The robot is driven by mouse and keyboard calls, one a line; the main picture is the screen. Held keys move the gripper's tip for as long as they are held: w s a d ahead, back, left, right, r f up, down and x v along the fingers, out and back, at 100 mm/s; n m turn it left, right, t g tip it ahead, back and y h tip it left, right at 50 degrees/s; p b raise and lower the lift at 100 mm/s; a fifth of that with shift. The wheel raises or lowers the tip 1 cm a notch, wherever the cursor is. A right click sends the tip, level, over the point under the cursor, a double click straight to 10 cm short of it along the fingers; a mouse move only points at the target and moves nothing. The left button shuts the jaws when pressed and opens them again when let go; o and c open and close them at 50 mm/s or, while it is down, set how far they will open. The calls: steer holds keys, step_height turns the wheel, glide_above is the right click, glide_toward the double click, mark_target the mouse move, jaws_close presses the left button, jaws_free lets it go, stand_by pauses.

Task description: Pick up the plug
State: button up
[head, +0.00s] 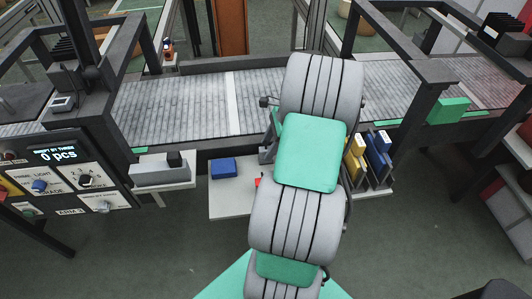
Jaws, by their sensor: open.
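I cannot pick out the plug with certainty. A small red item (258,182) shows on the white shelf (228,205), mostly covered by my arm, and I cannot tell what it is. My arm's grey and green links cross the middle of the head view and hide part of the shelf and the conveyor. My gripper's fingertips do not show; they seem to be behind the arm.
A blue box (223,168) sits on the shelf's left part. A rack with yellow (357,146) and blue items stands right of my arm. A roller conveyor (175,108) runs behind. A control panel (70,178) stands at left, dark posts at both sides.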

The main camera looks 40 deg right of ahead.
steer(key=shift+x, duration=1.05)
steer(key=shift+c, duration=0.5)
jaws_close()
